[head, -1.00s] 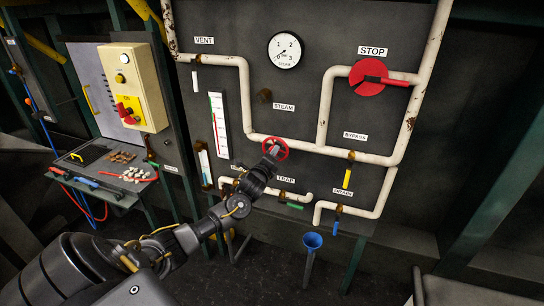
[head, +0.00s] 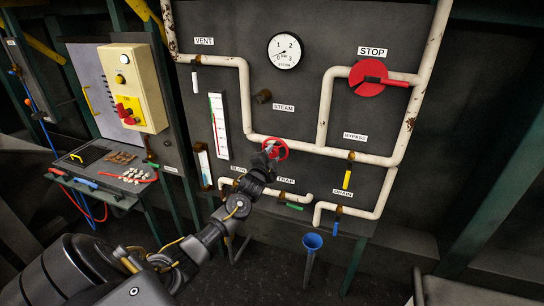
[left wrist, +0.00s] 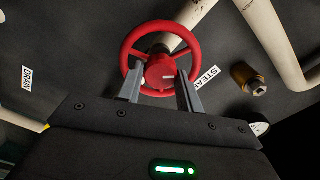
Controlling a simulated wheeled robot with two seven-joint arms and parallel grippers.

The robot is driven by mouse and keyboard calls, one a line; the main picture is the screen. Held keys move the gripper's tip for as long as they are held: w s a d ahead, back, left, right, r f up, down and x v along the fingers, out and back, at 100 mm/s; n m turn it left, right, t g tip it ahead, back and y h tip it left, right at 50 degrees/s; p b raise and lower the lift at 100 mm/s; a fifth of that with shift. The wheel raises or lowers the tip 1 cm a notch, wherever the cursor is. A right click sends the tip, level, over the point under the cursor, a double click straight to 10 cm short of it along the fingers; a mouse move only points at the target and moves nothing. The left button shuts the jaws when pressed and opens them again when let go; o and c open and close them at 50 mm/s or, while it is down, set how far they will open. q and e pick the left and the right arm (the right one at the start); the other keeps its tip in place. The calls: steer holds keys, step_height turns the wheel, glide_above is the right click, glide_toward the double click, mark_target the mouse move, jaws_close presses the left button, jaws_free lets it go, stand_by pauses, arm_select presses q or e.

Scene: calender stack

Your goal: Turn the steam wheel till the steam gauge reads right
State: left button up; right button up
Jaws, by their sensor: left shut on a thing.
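The red steam wheel (head: 281,150) sits on the white pipe in the middle of the panel, near the STEAM label (head: 284,108). My left gripper (head: 271,152) is at the wheel and shut on it. In the left wrist view, its two fingers (left wrist: 160,92) reach the near part of the red wheel (left wrist: 160,52), and part of the rim is hidden between them. The round white gauge (head: 285,51) hangs above the wheel, marked 0 to 3. Its thin needle points to the lower left, near the low end; the exact reading is too small to tell. My right gripper is not in view.
A red STOP handle (head: 370,78) is at the upper right of the panel. A yellow bypass lever (head: 347,179) and a blue funnel (head: 312,242) are right of my arm. A yellow control box (head: 138,88) and a tool shelf (head: 104,178) stand at the left.

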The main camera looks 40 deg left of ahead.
arm_select(q)
steer(key=n, duration=0.5)
steer(key=shift+n, duration=0.3)
steer(key=n, duration=0.6)
steer(key=shift+p, duration=0.3)
steer(key=n, duration=0.5)
steer(key=shift+a+n+p, duration=0.1)
steer(key=shift+n+p, duration=0.2)
steer(key=shift+n, duration=0.1)
steer(key=n+p, duration=0.1)
steer(key=n, duration=0.5)
steer(key=o, duration=1)
